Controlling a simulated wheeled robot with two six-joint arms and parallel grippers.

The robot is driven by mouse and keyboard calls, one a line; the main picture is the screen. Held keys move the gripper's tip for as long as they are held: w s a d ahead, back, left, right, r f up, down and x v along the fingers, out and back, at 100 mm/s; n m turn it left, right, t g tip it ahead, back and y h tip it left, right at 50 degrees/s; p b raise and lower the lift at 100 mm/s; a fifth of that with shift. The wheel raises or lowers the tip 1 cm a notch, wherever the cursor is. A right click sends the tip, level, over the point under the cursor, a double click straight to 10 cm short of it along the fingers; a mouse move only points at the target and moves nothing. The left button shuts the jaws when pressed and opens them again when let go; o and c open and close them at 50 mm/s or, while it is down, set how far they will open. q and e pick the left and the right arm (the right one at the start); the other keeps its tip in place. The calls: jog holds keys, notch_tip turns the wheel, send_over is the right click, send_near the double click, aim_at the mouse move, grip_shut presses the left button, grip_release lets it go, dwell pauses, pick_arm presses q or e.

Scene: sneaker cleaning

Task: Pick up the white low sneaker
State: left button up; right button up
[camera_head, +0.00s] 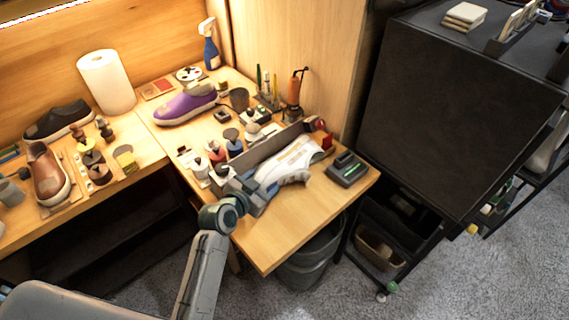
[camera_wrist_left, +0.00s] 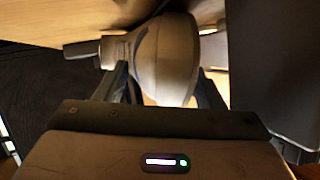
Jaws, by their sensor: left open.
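The white low sneaker (camera_head: 297,158) lies on the right wing of the wooden bench, its near end toward my left gripper. My left gripper (camera_head: 268,186) is at that near end, low over the bench top. In the left wrist view the rounded end of the sneaker (camera_wrist_left: 165,62) stands between the two open fingers (camera_wrist_left: 163,88). Whether the fingers touch it I cannot tell. The gripper hides part of the sneaker's near end in the head view. My right gripper is not in view.
A long grey divider (camera_head: 262,146) runs behind the sneaker, with several bottles beyond it. A dark green-lit device (camera_head: 347,169) sits to the right. A purple shoe (camera_head: 186,104) lies farther back. The front bench top (camera_head: 270,240) is clear; a grey bin (camera_head: 308,265) stands below.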

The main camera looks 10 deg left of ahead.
pick_arm(q)
jog(key=shift+w+d+f, duration=0.1)
jog(key=shift+w, duration=0.15)
jog(key=c, duration=0.9)
jog(key=shift+c, duration=0.3)
